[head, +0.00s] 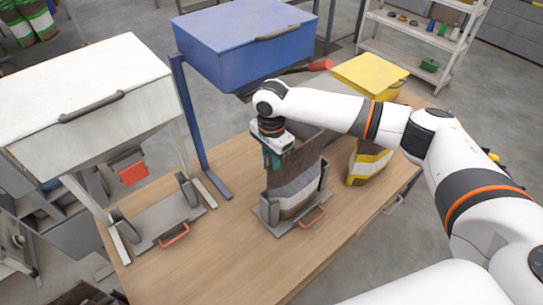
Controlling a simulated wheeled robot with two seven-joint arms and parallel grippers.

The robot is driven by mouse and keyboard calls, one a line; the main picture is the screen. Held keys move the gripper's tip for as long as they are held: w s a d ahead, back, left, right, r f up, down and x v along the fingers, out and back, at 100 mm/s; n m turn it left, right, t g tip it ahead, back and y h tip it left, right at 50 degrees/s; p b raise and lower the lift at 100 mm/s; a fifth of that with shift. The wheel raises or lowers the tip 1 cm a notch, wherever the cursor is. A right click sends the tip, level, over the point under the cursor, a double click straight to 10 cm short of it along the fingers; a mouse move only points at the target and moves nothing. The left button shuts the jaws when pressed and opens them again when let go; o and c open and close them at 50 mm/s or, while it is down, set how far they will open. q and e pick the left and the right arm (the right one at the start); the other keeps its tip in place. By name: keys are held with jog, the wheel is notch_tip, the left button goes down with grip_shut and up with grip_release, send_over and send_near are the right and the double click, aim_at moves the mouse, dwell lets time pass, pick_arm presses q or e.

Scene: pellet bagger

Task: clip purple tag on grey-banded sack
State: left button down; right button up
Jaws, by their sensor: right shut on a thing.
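The grey-banded sack (297,192) stands upright in a grey holder (268,217) on the wooden table. It is brown with a grey and a pale band. My right gripper (271,160) is at the upper left edge of this sack, pointing down. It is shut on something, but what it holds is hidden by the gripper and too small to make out. No purple tag can be made out. My left gripper is not in view.
A blue hopper (240,45) stands behind the sack, a white hopper (85,95) at left. A yellow-banded sack (368,163) stands to the right below a yellow hopper (369,73). An empty holder (168,218) sits at left. The table front (235,265) is clear.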

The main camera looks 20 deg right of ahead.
jog(key=shift+s+f, duration=0.35)
jog(key=shift+f, duration=0.1)
dwell(0.5)
jog(key=o, duration=1.2)
jog(key=shift+w+d, duration=0.1)
jog(key=shift+w, duration=0.2)
jog(key=shift+c, duration=0.2)
notch_tip(320, 180, up, 11)
jog(key=b, duration=0.3)
jog(key=shift+w, duration=0.1)
jog(key=shift+r, duration=0.55)
